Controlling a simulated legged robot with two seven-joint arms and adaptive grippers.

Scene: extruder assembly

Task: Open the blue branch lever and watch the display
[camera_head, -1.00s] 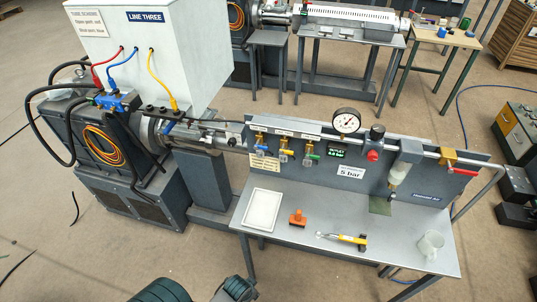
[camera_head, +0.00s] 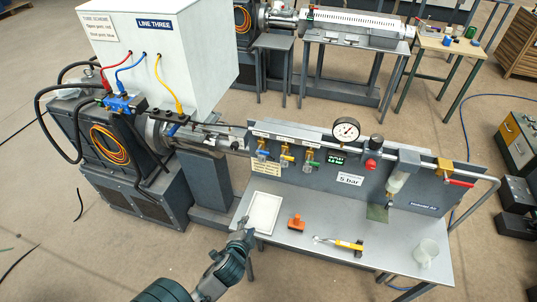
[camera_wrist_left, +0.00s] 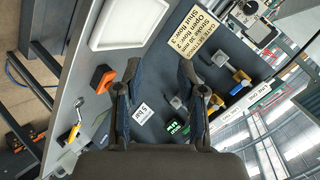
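The blue lever (camera_head: 262,153) is on the leftmost of three small brass valves on the grey panel in the head view. The yellow lever (camera_head: 286,157) and the green lever (camera_head: 309,163) are to its right. The dark display (camera_head: 337,161) has green text, too small to read surely. My left gripper (camera_head: 247,226) is by the table's front left edge, below the white tray and apart from the levers. In the left wrist view, its two fingers (camera_wrist_left: 160,65) are spread with nothing between them. My right gripper is not in view.
On the table lie a white tray (camera_head: 264,213), an orange block (camera_head: 296,222) and a yellow-handled tool (camera_head: 345,244); a clear cup (camera_head: 426,251) stands at right. A round gauge (camera_head: 346,130) and a red lever (camera_head: 460,183) are along the pipe. The space before the valves looks clear.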

